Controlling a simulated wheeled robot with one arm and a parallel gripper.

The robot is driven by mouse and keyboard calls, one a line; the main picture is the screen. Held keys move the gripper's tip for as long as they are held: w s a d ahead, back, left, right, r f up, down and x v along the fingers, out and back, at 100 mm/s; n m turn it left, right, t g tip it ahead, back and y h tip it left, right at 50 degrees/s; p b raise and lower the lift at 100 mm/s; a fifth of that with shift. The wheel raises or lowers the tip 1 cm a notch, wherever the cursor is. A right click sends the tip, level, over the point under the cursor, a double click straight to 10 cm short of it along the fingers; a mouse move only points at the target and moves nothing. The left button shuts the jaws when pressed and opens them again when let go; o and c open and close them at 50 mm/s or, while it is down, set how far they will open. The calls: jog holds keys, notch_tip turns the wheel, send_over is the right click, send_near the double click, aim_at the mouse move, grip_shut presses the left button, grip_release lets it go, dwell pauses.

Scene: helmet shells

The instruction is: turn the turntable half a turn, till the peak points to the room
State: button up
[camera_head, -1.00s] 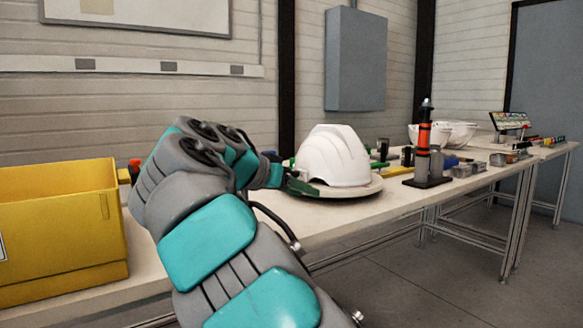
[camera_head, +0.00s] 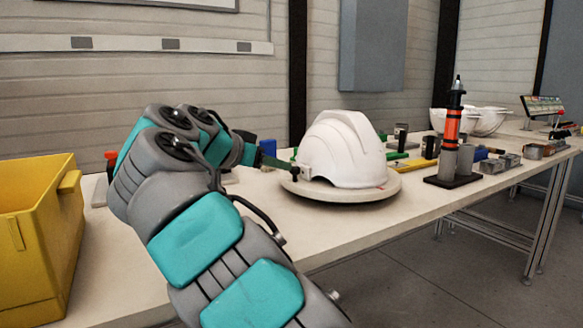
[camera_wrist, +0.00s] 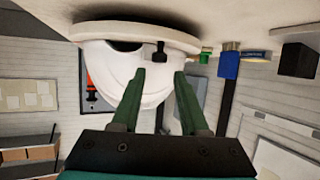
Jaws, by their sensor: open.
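A white helmet shell (camera_head: 345,145) sits upright on a round pale turntable (camera_head: 340,195) on the bench. I cannot tell clearly which way its peak points. My gripper (camera_head: 284,165) is at the left of the helmet, its green fingers towards it. In the wrist view, which is upside down, the turntable (camera_wrist: 135,30) is at the top and the helmet (camera_wrist: 110,75) hangs below it. My gripper (camera_wrist: 160,74) is open there. A small dark peg (camera_wrist: 160,50) shows between and beyond the fingertips, near the turntable's rim; contact cannot be told.
A yellow bin (camera_head: 40,240) stands at the left. Right of the turntable stand an orange-and-black tool on a dark base (camera_head: 452,182) and small parts. White shells (camera_head: 485,120) are farther back. A blue item (camera_head: 268,147) stands behind my gripper. The bench front is clear.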

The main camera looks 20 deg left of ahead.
aim_at(290, 184)
jog(key=x, duration=0.6)
jog(key=shift+f, duration=0.15)
grip_shut()
dwell(1.2)
